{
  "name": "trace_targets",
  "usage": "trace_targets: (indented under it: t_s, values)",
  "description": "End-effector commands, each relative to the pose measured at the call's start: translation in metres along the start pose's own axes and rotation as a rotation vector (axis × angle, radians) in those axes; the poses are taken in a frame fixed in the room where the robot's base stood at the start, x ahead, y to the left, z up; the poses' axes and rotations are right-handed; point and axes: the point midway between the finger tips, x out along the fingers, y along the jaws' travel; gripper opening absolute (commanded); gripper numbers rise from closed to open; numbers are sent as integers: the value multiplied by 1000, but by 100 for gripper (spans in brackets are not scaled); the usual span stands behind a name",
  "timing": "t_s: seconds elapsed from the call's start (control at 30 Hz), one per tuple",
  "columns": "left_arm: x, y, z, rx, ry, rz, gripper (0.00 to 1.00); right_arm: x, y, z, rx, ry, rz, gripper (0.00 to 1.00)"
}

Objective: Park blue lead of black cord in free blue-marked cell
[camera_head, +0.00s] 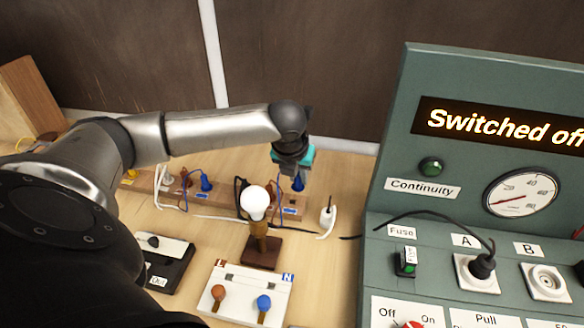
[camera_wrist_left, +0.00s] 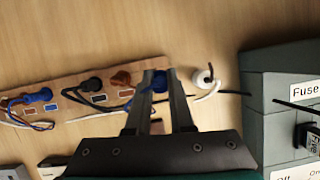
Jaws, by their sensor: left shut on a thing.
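My left gripper (camera_head: 297,174) is shut on a blue lead (camera_head: 298,184), at the right end of the wooden rack (camera_head: 225,203). The wrist view shows the blue lead (camera_wrist_left: 159,81) between the fingertips (camera_wrist_left: 160,76). I cannot tell whether it is seated in the cell or just above it. Another blue lead (camera_head: 206,182) stands farther left in the rack. A black plug (camera_wrist_left: 93,87) and a brown lead (camera_wrist_left: 121,79) sit beside the held lead in the wrist view. My right gripper is not in view.
A lamp with a white bulb (camera_head: 254,203) stands in front of the rack. A white plug (camera_head: 327,216) is right of the rack. A terminal board (camera_head: 248,280) marked L and N lies in front. The green test panel (camera_head: 385,180) reading "Switched off" bounds the right.

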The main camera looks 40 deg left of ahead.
Motion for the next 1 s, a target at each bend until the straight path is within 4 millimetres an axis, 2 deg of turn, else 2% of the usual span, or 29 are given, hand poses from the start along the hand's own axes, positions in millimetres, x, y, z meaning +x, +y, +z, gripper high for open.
trace_targets:
  t_s: [0.2,0.47,0.67,1.0]
  values:
    - [0,14,7,111,3,-45,0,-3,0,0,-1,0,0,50]
    - [1,18,9,149,1,-61,0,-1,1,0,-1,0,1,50]
    - [7,18,7,148,1,-61,0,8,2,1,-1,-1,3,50]
    - [24,18,0,148,1,-60,0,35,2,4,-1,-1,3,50]
